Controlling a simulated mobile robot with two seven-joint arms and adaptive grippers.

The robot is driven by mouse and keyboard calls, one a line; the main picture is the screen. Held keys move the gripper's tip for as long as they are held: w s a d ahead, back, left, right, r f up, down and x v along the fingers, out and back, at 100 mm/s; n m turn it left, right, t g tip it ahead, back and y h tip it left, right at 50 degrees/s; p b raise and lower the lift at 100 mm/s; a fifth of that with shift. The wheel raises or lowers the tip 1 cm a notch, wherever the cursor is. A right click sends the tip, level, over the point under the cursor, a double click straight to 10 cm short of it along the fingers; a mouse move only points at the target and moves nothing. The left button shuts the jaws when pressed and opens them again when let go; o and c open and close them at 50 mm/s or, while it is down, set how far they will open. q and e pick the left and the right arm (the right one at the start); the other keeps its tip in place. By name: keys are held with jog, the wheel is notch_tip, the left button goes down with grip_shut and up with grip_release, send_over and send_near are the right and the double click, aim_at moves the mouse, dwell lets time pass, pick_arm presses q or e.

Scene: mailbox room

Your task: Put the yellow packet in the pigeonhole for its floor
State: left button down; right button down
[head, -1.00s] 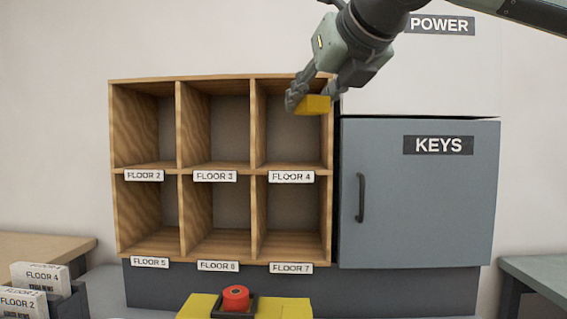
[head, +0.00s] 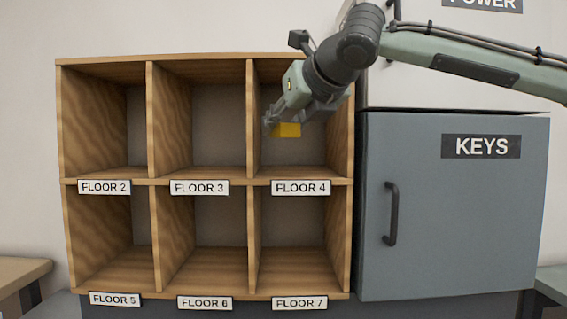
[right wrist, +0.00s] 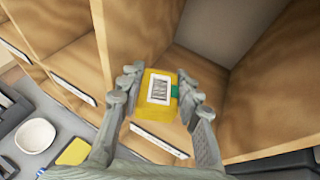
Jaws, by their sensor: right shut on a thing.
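The yellow packet (head: 288,130) is held in my right gripper (head: 284,122), in front of or just inside the FLOOR 4 pigeonhole (head: 305,172), top right of the wooden rack. In the right wrist view the packet (right wrist: 150,113) sits between both fingers of the right gripper (right wrist: 160,87). It has a white label with dark marks, too small to read, and a green patch. Whether it touches the pigeonhole floor I cannot tell, but it appears raised. My left gripper is not in view.
The rack's other pigeonholes, FLOOR 2 (head: 104,187), 3 (head: 199,187), 5 (head: 115,299), 6 (head: 205,303) and 7 (head: 300,303), look empty. A grey KEYS cabinet (head: 450,220) stands close on the right. A white bowl (right wrist: 36,136) shows in the right wrist view.

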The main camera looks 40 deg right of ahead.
send_over(282, 174)
notch_tip(282, 174, down, 3)
jog(key=shift+f, duration=0.1)
notch_tip(282, 174, down, 3)
jog(key=shift+f, duration=0.1)
jog(key=shift+w+f, duration=0.1)
jog(key=shift+f, duration=0.35)
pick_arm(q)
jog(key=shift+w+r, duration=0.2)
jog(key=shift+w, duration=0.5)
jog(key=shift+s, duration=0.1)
pick_arm(e)
jog(key=c, duration=1.4)
grip_release()
jog(key=shift+c, duration=0.2)
jog(key=o, duration=0.4)
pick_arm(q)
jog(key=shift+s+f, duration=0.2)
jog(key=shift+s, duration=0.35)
